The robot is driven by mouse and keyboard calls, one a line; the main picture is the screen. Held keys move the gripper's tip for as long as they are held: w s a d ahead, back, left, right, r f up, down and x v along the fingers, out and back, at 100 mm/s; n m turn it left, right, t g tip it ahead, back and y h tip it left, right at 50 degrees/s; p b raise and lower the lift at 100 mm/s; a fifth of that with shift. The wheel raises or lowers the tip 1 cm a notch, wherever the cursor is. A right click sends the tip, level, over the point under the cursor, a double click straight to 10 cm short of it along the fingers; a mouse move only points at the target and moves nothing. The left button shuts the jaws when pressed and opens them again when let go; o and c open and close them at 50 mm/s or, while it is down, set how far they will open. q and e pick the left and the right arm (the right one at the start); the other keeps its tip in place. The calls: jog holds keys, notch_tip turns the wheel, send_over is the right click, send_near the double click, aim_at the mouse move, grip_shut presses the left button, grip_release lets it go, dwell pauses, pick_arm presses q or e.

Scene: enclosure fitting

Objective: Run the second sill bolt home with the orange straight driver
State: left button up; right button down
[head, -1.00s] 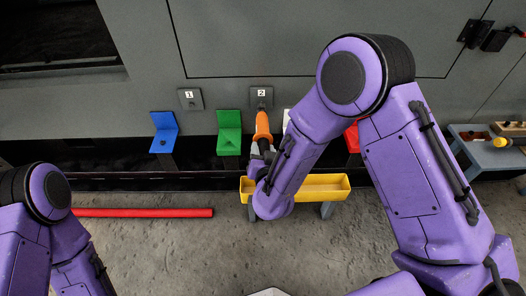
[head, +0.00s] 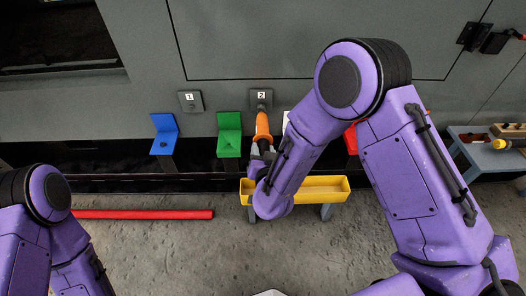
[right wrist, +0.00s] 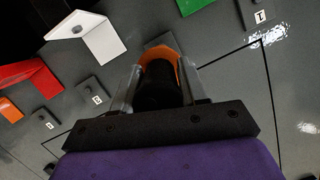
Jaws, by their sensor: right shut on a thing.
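The orange straight driver (head: 262,126) is in my right gripper (head: 262,152), its orange body against the plate marked 2 (head: 261,97) on the grey wall in the head view. I cannot tell whether its tip touches the plate, and no bolt shows there. In the right wrist view the driver's black and orange end (right wrist: 158,82) sits between the fingers of my right gripper (right wrist: 160,92), which is shut on it. My left arm shows at the lower left of the head view; its gripper is out of view.
The plate marked 1 (head: 190,101) is to the left. Blue (head: 163,134), green (head: 229,134) and partly hidden red (head: 351,139) brackets stand along the wall foot. A yellow trough (head: 318,189) is below the driver. A red bar (head: 145,213) lies on the floor. A blue-grey bench (head: 482,155) stands right.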

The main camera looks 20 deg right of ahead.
jog(key=shift+w+d+r+p, duration=0.1)
jog(key=shift+w+r+p, duration=0.15)
jog(key=shift+w, duration=0.2)
dwell(1.8)
jog(key=shift+s+f, duration=0.15)
jog(key=shift+s, duration=0.3)
jog(key=shift+s+a+p, duration=0.25)
jog(key=shift+s, duration=0.6)
jog(key=shift+s+a+p, duration=0.2)
jog(key=shift+s+a, duration=0.1)
jog(key=shift+s, duration=0.5)
jog(key=shift+s+a+p, duration=0.25)
jog(key=shift+s, duration=0.6)
